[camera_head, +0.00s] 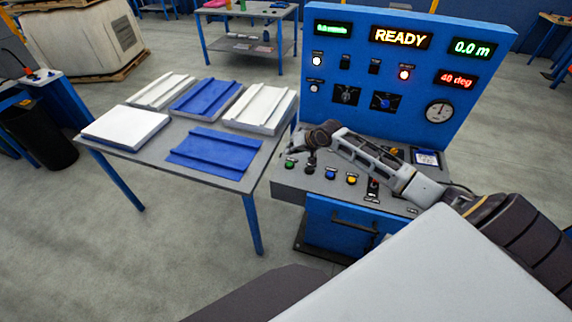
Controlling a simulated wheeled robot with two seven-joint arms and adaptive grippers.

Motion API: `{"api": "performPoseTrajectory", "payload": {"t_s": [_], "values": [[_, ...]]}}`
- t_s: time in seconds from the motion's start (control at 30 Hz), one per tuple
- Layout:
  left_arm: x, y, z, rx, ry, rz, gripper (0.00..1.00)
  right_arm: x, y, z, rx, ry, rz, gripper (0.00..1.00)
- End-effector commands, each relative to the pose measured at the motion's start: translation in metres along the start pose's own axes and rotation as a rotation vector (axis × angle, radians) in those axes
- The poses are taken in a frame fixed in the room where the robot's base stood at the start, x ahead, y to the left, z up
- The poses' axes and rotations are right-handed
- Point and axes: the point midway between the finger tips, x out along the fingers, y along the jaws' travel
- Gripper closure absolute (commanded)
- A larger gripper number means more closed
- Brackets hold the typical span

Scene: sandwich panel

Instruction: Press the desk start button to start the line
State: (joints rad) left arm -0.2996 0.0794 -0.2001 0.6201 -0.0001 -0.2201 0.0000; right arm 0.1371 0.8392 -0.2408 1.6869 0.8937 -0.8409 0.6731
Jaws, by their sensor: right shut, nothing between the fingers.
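The blue control console (345,222) stands right of centre with a sloped grey desk. On the desk are a green button (290,163), a black joystick (310,165), a blue button (330,174), a yellow button (351,179) and a red-and-black control (373,186). Their labels are too small to read. My right arm reaches in from the right across the desk. My left gripper is not in view.
The upright panel shows READY (401,37), "0.0 m" (473,48), "40 deg" (456,80) and a round gauge (439,111). A grey table (222,191) to the left holds white and blue panels. A small yellow item (394,151) and a display (426,158) sit at the desk's back.

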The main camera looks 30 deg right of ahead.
Motion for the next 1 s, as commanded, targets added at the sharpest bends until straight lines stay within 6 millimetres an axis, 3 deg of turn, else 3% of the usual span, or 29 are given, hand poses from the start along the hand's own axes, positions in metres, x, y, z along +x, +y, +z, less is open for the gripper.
{"api": "performPoseTrajectory", "payload": {"t_s": [0.1, 0.27, 1.0], "values": [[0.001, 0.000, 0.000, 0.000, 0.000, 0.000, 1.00, -0.007, 0.001, -0.020, 0.033, 0.021, -0.009, 1.00], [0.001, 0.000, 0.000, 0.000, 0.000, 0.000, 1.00, -0.011, 0.002, -0.031, 0.053, 0.032, -0.015, 1.00], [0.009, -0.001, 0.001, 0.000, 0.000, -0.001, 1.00, -0.007, 0.004, -0.028, 0.055, 0.033, -0.016, 1.00]]}}
